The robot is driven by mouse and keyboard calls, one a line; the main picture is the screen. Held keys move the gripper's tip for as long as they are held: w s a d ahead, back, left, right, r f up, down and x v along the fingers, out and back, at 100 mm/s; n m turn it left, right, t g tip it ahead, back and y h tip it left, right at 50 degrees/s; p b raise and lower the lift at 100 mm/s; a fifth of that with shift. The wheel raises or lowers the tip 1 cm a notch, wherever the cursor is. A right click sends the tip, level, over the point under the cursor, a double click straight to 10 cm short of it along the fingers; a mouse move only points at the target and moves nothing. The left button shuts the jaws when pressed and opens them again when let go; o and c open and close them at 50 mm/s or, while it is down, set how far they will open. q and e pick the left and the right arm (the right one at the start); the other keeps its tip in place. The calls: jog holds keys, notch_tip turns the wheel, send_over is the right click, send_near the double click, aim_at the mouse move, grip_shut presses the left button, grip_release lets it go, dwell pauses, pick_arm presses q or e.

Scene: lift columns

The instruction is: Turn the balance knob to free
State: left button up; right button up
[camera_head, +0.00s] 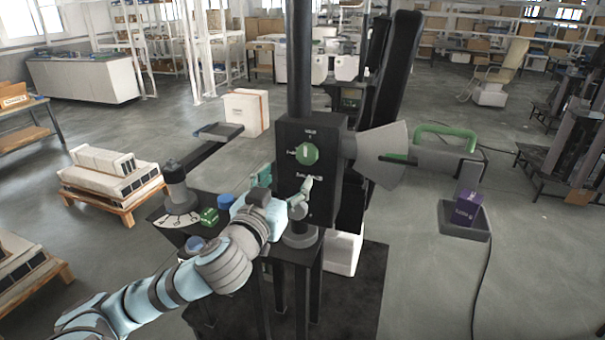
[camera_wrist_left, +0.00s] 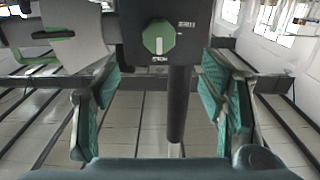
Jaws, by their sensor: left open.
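The balance knob (camera_head: 306,153) is a green dial with a white pointer line, on the front of a black box (camera_head: 328,130) on a column. The line looks about upright in the head view. In the left wrist view the knob (camera_wrist_left: 159,37) shows its white mark toward the lower side. Small white labels surround it, too small to read surely. My left gripper (camera_head: 285,185) is open just below the knob, apart from it. In the wrist view its two green-padded fingers (camera_wrist_left: 160,88) stand wide with nothing between them. My right gripper is not in view.
A grey fan-shaped plate (camera_head: 381,154) and a green handle (camera_head: 446,131) lie right of the box. A tray (camera_head: 478,233) holds a purple block (camera_head: 467,207). A white box (camera_head: 246,112) stands on the floor behind. Green and blue items (camera_head: 209,216) sit left of my gripper.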

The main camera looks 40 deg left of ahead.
aim_at(305, 157)
pick_arm(q)
jog(key=p+x, duration=0.1)
jog(key=x, duration=0.4)
jog(key=p+x, duration=0.1)
jog(key=x, duration=0.4)
jog(key=shift+w+d+f, duration=0.1)
jog(key=shift+f, duration=0.15)
jog(key=shift+w+a, duration=0.3)
jog(key=shift+w, duration=0.3)
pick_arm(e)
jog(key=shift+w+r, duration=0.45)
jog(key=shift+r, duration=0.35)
pick_arm(q)
jog(key=shift+f, duration=0.1)
jog(key=shift+c, duration=0.4)
jog(key=c, duration=1.1)
